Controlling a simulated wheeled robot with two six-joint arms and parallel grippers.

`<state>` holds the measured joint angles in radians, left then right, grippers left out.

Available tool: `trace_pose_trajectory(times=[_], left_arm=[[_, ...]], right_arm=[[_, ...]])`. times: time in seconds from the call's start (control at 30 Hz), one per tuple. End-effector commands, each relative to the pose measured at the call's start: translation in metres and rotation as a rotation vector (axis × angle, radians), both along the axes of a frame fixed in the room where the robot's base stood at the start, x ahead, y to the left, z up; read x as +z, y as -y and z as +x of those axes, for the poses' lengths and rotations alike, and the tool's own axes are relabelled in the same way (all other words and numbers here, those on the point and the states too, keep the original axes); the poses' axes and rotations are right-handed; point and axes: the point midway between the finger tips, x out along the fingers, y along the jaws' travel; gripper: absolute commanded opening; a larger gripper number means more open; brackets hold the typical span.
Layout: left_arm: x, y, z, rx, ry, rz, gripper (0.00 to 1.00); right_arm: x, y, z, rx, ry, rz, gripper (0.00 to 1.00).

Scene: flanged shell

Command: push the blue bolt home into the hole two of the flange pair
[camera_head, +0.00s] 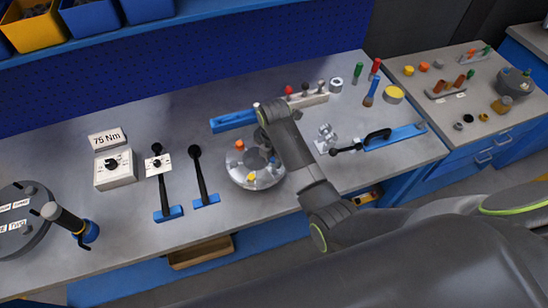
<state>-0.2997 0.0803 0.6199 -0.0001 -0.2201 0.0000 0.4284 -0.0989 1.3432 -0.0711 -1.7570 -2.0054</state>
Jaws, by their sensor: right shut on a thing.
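The flange pair (237,173) is a round grey metal part with a central opening, standing on the bench at the middle of the head view. An orange bolt (239,145) stands at its far left and a yellow bolt (251,177) at its near edge. A small blue bolt (274,161) shows at its right side. My right arm reaches over the flange pair from the right. My right gripper (263,137) points down at its far side, shut on the blue bolt; the fingertips are largely hidden. How deep the bolt sits cannot be told. My left gripper is out of view.
Two black levers on blue bases (205,199) and a 75 Nm box (114,169) stand to the left. A labelled disc (18,222) lies far left. A blue clamp rail (395,138) and a bolt rack (305,101) are to the right and behind.

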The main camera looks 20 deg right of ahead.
Motion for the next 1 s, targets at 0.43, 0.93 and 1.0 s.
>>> trace_pose_trajectory(times=[0.43,0.93,1.0], left_arm=[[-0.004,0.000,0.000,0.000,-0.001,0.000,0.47],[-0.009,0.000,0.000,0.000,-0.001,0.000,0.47],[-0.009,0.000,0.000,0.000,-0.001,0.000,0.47]], right_arm=[[-0.009,0.000,0.000,0.000,-0.001,-0.001,0.00],[-0.022,0.000,0.000,0.000,0.000,0.000,0.00],[-0.024,0.000,0.000,0.000,0.000,0.000,0.00]])
